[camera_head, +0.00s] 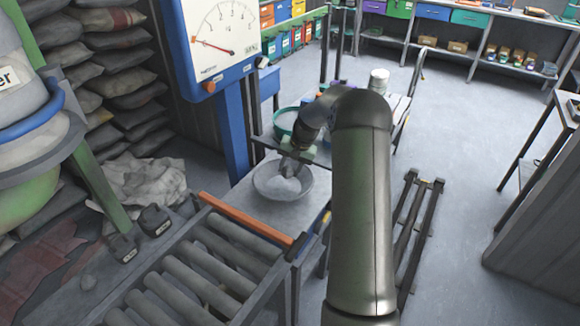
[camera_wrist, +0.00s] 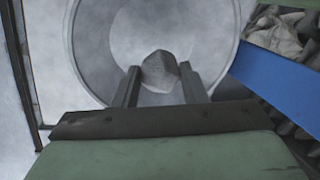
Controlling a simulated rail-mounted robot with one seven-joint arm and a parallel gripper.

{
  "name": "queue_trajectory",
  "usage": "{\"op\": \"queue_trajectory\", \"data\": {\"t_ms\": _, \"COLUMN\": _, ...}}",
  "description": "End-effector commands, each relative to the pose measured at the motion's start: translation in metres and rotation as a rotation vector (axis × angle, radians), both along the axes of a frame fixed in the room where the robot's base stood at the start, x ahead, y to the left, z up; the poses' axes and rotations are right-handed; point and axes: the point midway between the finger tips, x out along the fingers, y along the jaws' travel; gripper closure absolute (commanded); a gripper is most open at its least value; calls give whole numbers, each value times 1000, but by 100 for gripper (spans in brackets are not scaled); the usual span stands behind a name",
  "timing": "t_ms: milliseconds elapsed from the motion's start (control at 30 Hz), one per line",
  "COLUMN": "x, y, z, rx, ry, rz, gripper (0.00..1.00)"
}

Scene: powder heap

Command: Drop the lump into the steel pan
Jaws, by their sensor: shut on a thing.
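The grey lump (camera_wrist: 160,71) is a rough, rounded piece held between the two fingers of my gripper (camera_wrist: 158,85) in the wrist view. The round steel pan (camera_wrist: 80,50) fills the area behind it, with the lump inside the pan's outline. In the head view the steel pan (camera_head: 262,192) sits on the scale's platform and holds a pale heap of powder (camera_head: 284,187). My gripper (camera_head: 290,166) is over the pan's far part, pointing down. The lump is hard to make out there. I cannot tell the exact height of the lump above the powder.
The dial scale (camera_head: 225,45) on its blue post (camera_head: 232,135) stands at the back left of the pan. A roller conveyor (camera_head: 200,270) with an orange bar (camera_head: 245,219) lies in front. A teal bowl (camera_head: 284,121) is behind my gripper. Black weights (camera_head: 155,220) stand at left.

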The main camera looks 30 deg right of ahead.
Motion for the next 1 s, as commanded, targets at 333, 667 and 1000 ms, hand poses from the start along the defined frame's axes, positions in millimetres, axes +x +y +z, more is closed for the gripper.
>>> {"op": "queue_trajectory", "data": {"t_ms": 333, "x": 0, "y": 0, "z": 1, "rx": 0, "ry": 0, "rz": 0, "gripper": 36}}
{"op": "queue_trajectory", "data": {"t_ms": 667, "x": -4, "y": -7, "z": 26, "rx": -2, "ry": -4, "rz": -1, "gripper": 36}}
{"op": "queue_trajectory", "data": {"t_ms": 1000, "x": -18, "y": -27, "z": 105, "rx": -4, "ry": -5, "rz": -2, "gripper": 36}}
